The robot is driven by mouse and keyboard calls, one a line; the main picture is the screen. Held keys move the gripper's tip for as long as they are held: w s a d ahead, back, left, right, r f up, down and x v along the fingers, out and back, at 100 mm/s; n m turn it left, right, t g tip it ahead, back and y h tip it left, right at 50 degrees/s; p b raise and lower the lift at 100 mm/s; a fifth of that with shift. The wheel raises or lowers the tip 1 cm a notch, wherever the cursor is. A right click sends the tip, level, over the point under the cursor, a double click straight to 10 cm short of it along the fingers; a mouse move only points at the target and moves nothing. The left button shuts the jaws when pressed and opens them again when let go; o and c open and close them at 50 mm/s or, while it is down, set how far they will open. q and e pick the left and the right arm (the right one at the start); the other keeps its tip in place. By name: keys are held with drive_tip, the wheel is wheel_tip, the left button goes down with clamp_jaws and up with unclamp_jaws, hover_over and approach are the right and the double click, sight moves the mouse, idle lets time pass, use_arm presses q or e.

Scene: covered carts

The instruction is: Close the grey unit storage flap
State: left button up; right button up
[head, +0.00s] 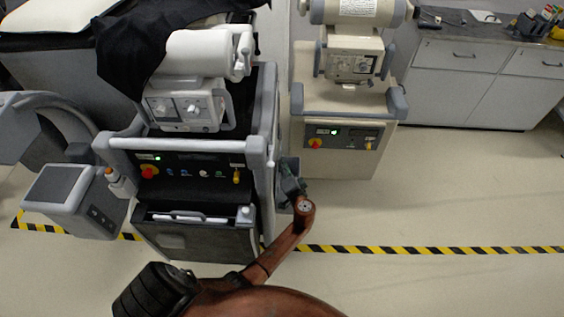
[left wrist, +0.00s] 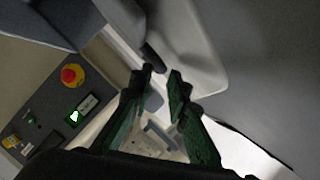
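The grey unit (head: 190,143) is a covered cart left of centre in the head view. Its storage flap (head: 200,243) is the dark front panel low on the cart. The flap leans outward, and its open top shows a light bar inside. My left gripper (head: 290,178) is beside the cart's right side, right of the flap and apart from it. In the left wrist view its dark green fingers (left wrist: 163,78) stand apart with nothing held between them. My right gripper is not in view.
A beige unit (head: 345,110) stands behind and to the right. A red knob panel (left wrist: 45,115) shows in the left wrist view. Floor on the right is clear, with a yellow-black stripe (head: 430,250).

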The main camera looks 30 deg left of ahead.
use_arm(q)
drive_tip(key=shift+x, duration=1.7)
clamp_jaws()
